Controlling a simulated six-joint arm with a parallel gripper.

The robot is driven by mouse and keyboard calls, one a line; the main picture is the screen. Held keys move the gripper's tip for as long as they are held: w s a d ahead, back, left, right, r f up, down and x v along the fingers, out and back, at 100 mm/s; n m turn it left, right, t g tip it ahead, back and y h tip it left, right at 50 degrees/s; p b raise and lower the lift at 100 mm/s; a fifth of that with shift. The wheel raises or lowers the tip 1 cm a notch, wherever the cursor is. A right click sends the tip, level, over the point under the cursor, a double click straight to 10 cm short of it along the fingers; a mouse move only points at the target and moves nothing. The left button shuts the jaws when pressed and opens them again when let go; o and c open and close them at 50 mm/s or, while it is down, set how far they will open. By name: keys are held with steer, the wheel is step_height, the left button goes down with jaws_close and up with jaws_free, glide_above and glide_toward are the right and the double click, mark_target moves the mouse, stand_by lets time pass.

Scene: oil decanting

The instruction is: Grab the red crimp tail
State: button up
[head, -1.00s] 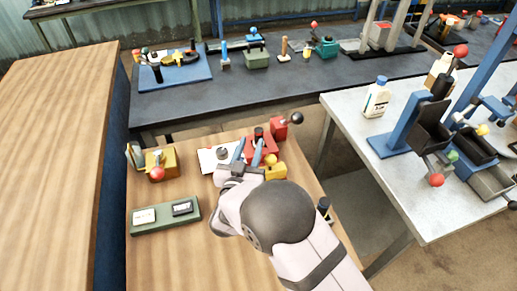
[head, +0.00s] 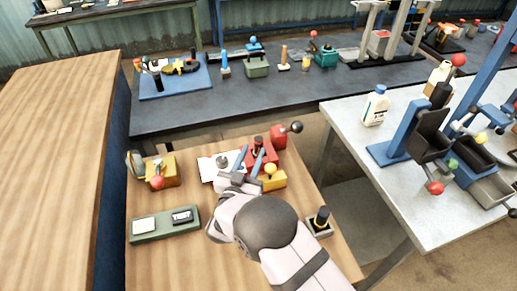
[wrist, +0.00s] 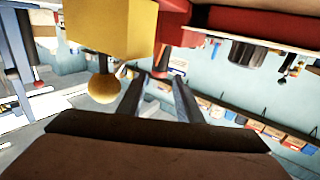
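A red device (head: 264,156) with a black knob (head: 258,142) sits at the far right of the near wooden table. A yellow block with a yellow ball adjoins it. My gripper (head: 249,153) is open, its two blue-grey fingers apart in front of the red device. In the wrist view, the gripper (wrist: 159,80) shows both fingers apart, with a narrow dark red piece (wrist: 165,55) beyond and between the tips. It may be the red crimp tail, but I cannot tell for sure. Contact is not visible. The red body (wrist: 260,17) fills the upper right there.
A yellow ball (wrist: 103,88) hangs close left of the fingers in the wrist view. A red box with a black ball lever (head: 285,135) stands right of the device. A white sheet (head: 209,168) lies left. A green tray (head: 165,234) and yellow box (head: 166,169) are further left.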

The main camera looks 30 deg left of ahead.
mark_target(257, 143)
steer(key=shift+w+a+p, duration=0.15)
steer(key=shift+w+p, duration=0.2)
steer(key=shift+w, duration=0.65)
steer(key=shift+w+a+p, duration=0.15)
steer(key=shift+w+p, duration=0.15)
steer(key=shift+w, duration=0.65)
jaws_close()
steer(key=shift+r, duration=0.1)
steer(key=shift+r, duration=0.1)
step_height(257, 143, up, 10)
steer(key=b, duration=0.2)
